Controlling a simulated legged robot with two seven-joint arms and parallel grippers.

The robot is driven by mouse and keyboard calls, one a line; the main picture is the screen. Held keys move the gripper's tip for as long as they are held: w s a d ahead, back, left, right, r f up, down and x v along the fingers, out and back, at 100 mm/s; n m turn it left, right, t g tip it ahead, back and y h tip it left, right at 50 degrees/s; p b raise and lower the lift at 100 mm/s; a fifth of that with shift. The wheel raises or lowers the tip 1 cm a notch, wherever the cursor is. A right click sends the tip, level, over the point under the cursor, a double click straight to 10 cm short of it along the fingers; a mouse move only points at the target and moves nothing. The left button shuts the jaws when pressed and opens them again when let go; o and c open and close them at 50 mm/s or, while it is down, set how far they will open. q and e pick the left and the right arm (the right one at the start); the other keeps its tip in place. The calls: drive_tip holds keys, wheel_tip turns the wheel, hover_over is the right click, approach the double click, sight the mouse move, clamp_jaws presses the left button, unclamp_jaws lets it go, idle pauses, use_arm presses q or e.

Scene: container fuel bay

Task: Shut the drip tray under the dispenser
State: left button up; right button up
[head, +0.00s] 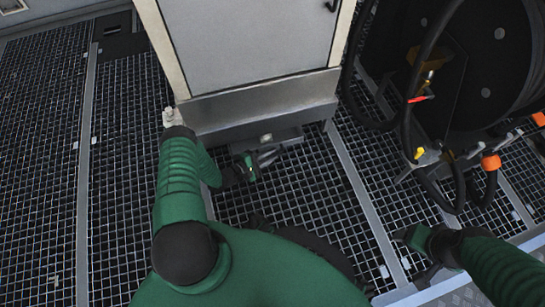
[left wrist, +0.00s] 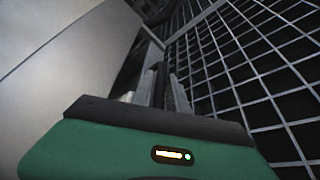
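The dispenser (head: 250,45) is a pale cabinet with a grey metal base at the top middle of the head view. The drip tray (head: 268,138) is a grey drawer-like piece low under that base, standing out a little in front of it. My left gripper (head: 268,158) is just in front of the tray, its fingers pointing right along its front. I cannot tell whether they touch. In the left wrist view, the fingers (left wrist: 168,85) look close together beside a pale grey surface, with nothing visible between them. My right gripper (head: 408,238) is at the lower right, far from the tray, its fingers unclear.
A dark hose reel (head: 470,70) with looping black hoses, a red lever and orange fittings stands at the right. The floor is open metal grating (head: 300,185) with grey strips. The grating in front of the tray and at the left is mostly clear.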

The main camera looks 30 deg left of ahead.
use_arm(q)
drive_tip(key=shift+w+d, duration=0.1)
drive_tip(key=shift+w, duration=0.35)
clamp_jaws()
idle(1.1)
